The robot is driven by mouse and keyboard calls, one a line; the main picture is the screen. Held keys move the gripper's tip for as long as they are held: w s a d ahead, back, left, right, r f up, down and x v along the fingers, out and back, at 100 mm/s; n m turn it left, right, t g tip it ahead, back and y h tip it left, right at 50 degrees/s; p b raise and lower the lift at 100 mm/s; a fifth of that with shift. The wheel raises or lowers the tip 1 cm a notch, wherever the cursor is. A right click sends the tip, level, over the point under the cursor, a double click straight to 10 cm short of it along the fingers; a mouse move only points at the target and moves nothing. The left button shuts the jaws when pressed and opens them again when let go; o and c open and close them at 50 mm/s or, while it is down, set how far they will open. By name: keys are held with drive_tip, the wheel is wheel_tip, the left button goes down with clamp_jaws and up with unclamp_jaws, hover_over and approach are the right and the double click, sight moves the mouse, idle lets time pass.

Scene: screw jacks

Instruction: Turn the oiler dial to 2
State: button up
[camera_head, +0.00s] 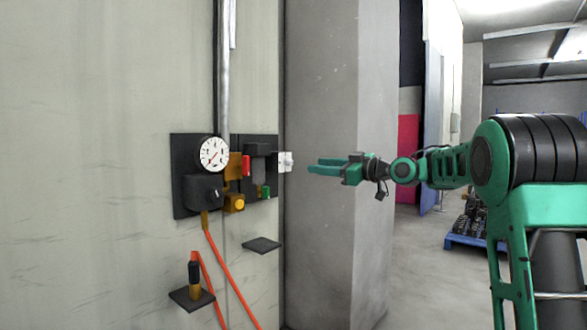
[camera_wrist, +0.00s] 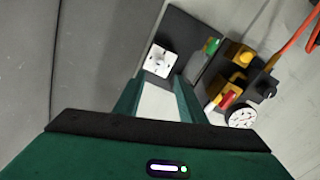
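The wall panel (camera_head: 181,148) carries an air unit with several parts. At its right edge is a small white square dial plate with a knob (camera_head: 286,162), which seems to be the oiler dial. It also shows in the wrist view (camera_wrist: 159,62) with small dark marks, too small to read. My gripper (camera_head: 312,166) is level with the dial, to its right, with a gap between them. In the wrist view its two green fingers (camera_wrist: 160,82) stand apart and empty, with the dial just beyond their tips.
Left of the dial are a green part (camera_head: 265,192), a red handle (camera_head: 246,165), a yellow knob (camera_head: 239,203) and a round gauge (camera_head: 214,154). An orange hose (camera_head: 227,275) hangs below. A small dark shelf (camera_head: 262,245) juts out underneath. A grey pillar (camera_head: 345,80) stands behind my gripper.

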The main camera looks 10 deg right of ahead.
sight(292, 163)
drive_tip(key=w+a+m, duration=0.2)
drive_tip(key=w, duration=0.1)
drive_tip(key=w+a+m, duration=0.2)
drive_tip(key=w, duration=0.1)
drive_tip(key=w+a+m, duration=0.1)
drive_tip(key=w+a, duration=0.1)
drive_tip(key=w, duration=0.1)
drive_tip(key=shift+a+m, duration=0.2)
drive_tip(key=shift+m, duration=0.2)
drive_tip(key=shift+r, duration=0.1)
clamp_jaws()
